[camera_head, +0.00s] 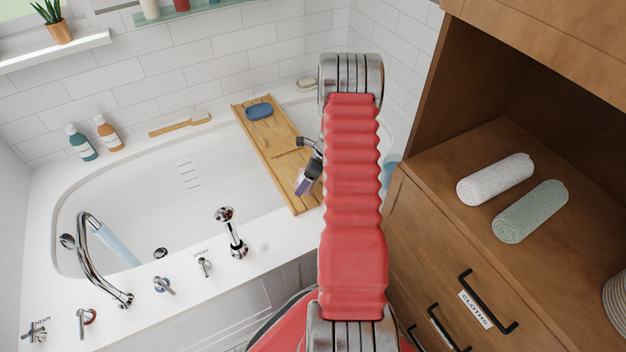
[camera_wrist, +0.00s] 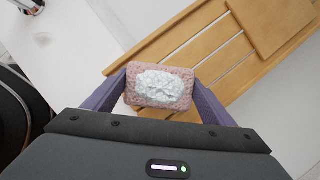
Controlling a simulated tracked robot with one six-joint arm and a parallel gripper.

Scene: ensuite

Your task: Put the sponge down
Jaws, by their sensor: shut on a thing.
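The sponge (camera_wrist: 158,88) is a pinkish block with a patch of white foam on its upper face, seen in the wrist view. My gripper (camera_wrist: 160,86) is shut on it, with one purple finger against each short side. In the head view my gripper (camera_head: 305,180) is over the near right part of the wooden bath tray (camera_head: 279,165), and the sponge cannot be made out there. The slatted tray also shows in the wrist view (camera_wrist: 210,50), beneath and beyond the sponge. The height of the sponge above it is hard to tell.
A blue oval item (camera_head: 259,111) lies at the tray's far end. The white bathtub (camera_head: 140,195) stretches left, with a chrome spout (camera_head: 95,250) and taps at its near rim. Bottles (camera_head: 82,143) and a wooden brush (camera_head: 180,125) line the far rim. A wooden cabinet (camera_head: 430,210) stands right.

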